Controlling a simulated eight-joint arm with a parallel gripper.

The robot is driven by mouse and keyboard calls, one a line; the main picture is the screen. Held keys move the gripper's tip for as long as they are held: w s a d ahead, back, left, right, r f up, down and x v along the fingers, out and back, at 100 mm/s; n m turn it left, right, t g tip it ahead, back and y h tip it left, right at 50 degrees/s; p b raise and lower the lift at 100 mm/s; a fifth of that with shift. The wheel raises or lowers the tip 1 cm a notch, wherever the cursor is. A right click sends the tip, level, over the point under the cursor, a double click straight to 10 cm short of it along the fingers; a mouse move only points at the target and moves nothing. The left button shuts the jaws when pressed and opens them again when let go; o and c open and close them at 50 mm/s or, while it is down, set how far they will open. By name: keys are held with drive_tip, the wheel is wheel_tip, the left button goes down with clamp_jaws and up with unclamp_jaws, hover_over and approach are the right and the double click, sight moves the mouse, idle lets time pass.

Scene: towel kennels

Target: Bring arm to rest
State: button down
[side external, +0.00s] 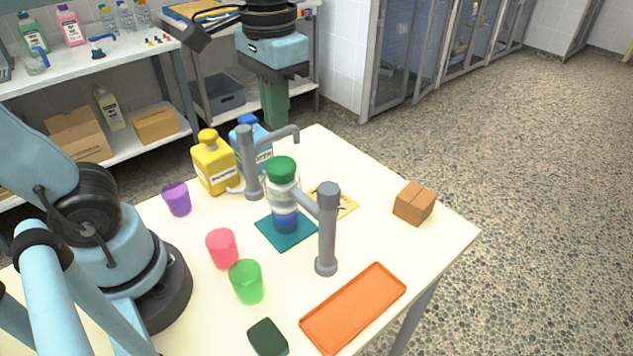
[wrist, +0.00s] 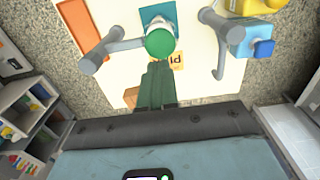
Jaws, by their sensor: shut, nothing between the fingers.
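My gripper (side external: 276,122) hangs pointing down near the far edge of the white table (side external: 385,265), its green fingers together and empty. In the wrist view the shut fingers (wrist: 160,66) reach toward the green lid of a clear jar. The jar (side external: 285,205) has blue contents and stands upright on a teal mat (side external: 262,228). The gripper appears apart from the jar and the bottles. The green lid also shows in the wrist view (wrist: 160,42), hiding most of the jar there.
Two grey posts with side arms (side external: 326,240) (side external: 250,165) flank the jar. A yellow bottle (side external: 214,165) and a blue bottle (side external: 262,150) stand behind. Purple, pink and green cups (side external: 246,283) stand left. An orange tray (side external: 352,308) and a cardboard box (side external: 414,203) lie right.

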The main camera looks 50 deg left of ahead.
sight(281, 163)
drive_tip(key=shift+r, duration=0.35)
drive_tip(key=shift+f, duration=0.1)
drive_tip(key=shift+f, duration=3.4)
